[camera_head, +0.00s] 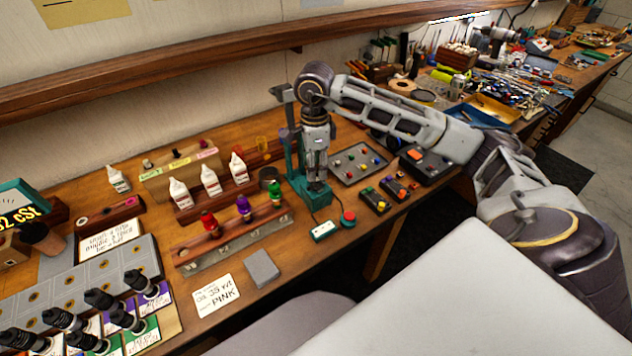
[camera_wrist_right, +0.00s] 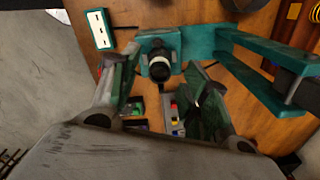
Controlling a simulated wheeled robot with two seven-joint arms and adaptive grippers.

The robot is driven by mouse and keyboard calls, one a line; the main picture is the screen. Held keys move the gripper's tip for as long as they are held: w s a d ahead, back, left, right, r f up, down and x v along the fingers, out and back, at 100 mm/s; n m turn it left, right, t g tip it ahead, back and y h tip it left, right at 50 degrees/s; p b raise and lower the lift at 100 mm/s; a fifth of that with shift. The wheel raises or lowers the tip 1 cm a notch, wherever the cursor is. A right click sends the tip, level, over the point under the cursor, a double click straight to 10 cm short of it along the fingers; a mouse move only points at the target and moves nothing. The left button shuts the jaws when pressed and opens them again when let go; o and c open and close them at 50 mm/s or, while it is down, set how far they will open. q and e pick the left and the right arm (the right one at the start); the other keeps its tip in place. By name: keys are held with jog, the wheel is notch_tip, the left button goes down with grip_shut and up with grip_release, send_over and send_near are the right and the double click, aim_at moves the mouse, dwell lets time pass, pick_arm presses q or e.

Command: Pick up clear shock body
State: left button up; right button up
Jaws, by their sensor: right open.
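My right gripper (camera_head: 316,178) points down over the teal press stand (camera_head: 303,190) on the bench. In the right wrist view the two fingers of my right gripper (camera_wrist_right: 162,68) are apart. A short dark cylinder with a pale, shiny end (camera_wrist_right: 159,66) stands in the teal holder between and just beyond the fingertips. It may be the clear shock body, but I cannot tell for sure. The fingers do not visibly close on it. In the head view my gripper hides this piece. My left gripper is not in view.
A wooden rack with red, purple and green pieces (camera_head: 243,207) and white bottles (camera_head: 210,180) stand left of the press. A grey parts tray (camera_head: 360,163) lies to its right. A small white-topped box (camera_head: 323,231) and a red button (camera_head: 348,218) sit in front.

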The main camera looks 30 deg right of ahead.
jog(key=shift+d+f+p, duration=0.1)
jog(key=shift+f+p, duration=0.55)
jog(key=shift+f, duration=1.9)
jog(key=shift+c, duration=0.2)
jog(key=c, duration=0.9)
